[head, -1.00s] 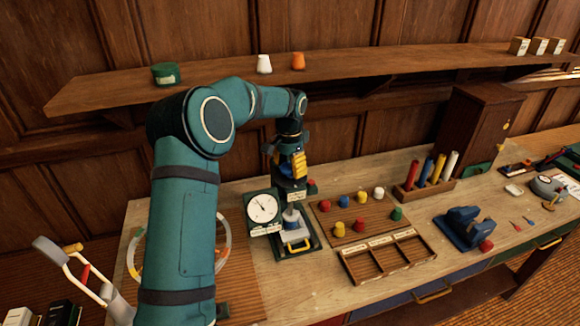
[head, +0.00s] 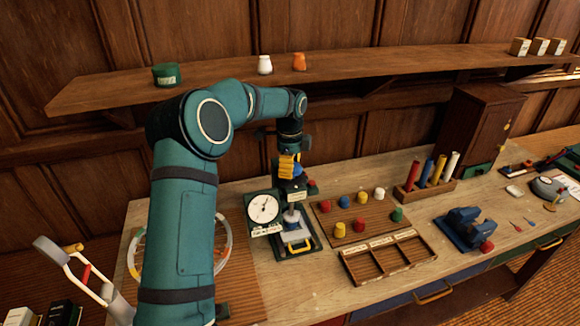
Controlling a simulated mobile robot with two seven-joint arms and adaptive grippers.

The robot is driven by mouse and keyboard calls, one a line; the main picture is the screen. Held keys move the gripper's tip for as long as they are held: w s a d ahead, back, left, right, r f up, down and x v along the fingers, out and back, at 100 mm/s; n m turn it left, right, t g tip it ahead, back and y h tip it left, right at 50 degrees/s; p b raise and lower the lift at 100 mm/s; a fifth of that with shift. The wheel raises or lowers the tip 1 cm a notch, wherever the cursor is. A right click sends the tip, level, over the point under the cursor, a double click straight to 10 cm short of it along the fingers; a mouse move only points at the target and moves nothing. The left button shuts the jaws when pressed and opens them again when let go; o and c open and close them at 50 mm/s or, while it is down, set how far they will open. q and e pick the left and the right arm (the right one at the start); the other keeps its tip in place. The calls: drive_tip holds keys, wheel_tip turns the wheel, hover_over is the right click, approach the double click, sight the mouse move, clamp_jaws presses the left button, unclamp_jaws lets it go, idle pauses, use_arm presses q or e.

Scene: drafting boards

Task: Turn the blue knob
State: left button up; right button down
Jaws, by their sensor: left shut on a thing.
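A small press with a round white dial (head: 263,208) stands on the workbench, left of the middle. Its blue knob (head: 298,172) is at the top and is mostly hidden by my left gripper (head: 292,176). The gripper, with yellow parts on it, points down from above and is shut on the knob. The dial's needle points up and to the right. Below the knob, a pale cylinder sits over the press base (head: 297,242), which has a yellow handle at the front. My right gripper is not in view.
A pegboard (head: 325,218) with several coloured knobs and a wooden compartment tray (head: 390,262) lie right of the press. A blue clamp-like tool (head: 463,228) and a rack of coloured rods (head: 425,190) are further right. A shelf (head: 400,66) runs above, behind my arm.

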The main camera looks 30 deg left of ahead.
use_arm(q)
drive_tip(key=m, duration=0.4)
drive_tip(key=shift+m, duration=0.3)
drive_tip(key=shift+w+m, duration=0.1)
drive_tip(key=shift+m, duration=1.7)
drive_tip(key=o, duration=1.2)
drive_tip(key=shift+r, duration=0.1)
wheel_tip(320, 180, up, 12)
drive_tip(key=shift+f, duration=0.1)
